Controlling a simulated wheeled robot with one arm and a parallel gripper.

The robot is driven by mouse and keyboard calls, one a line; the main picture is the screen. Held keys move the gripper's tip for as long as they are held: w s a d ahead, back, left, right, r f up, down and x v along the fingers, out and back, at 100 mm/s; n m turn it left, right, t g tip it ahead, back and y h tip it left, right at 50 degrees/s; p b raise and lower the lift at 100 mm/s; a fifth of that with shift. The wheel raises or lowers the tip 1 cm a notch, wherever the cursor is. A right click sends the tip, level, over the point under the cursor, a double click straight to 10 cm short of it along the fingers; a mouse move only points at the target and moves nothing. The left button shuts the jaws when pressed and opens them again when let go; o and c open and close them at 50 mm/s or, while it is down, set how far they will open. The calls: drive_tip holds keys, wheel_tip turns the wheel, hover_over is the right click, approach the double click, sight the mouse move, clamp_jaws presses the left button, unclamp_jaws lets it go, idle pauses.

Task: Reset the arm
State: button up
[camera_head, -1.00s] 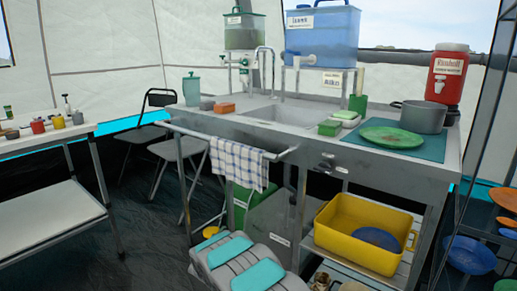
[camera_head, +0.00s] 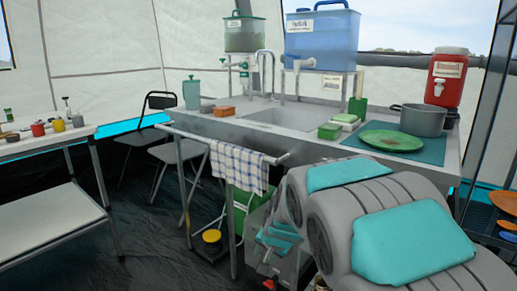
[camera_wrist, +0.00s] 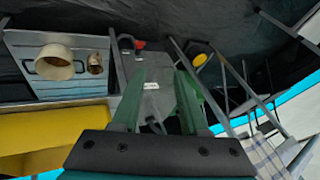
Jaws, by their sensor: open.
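In the wrist view, my gripper (camera_wrist: 160,78) has two green fingers set apart with nothing held between them. It points down toward the floor area under the sink counter. In the head view, my grey arm with teal pads fills the lower right, in front of the sink counter (camera_head: 222,128). The fingers cannot be made out clearly there.
A checked towel (camera_head: 247,168) hangs on the counter's front rail. A green plate (camera_head: 391,140) and grey pot (camera_head: 423,120) stand on top. The wrist view shows a yellow tub (camera_wrist: 40,132) and a shelf holding a beige vessel (camera_wrist: 55,62).

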drive_tip(key=s+d+n+g, duration=0.1)
drive_tip(key=s+d, duration=0.3)
drive_tip(key=s, duration=0.9)
drive_tip(key=s+d+r+n+g+h, duration=0.1)
drive_tip(key=s+d+g, duration=0.3)
drive_tip(key=s, duration=0.9)
drive_tip(key=s+d+r+n+g+h, duration=0.1)
drive_tip(key=s+d, duration=0.4)
drive_tip(key=s, duration=0.8)
drive_tip(key=shift+s+r+n+g, duration=0.25)
drive_tip(key=shift+n+g, duration=0.45)
drive_tip(key=shift+n, duration=0.5)
drive_tip(key=shift+w+d, duration=0.1)
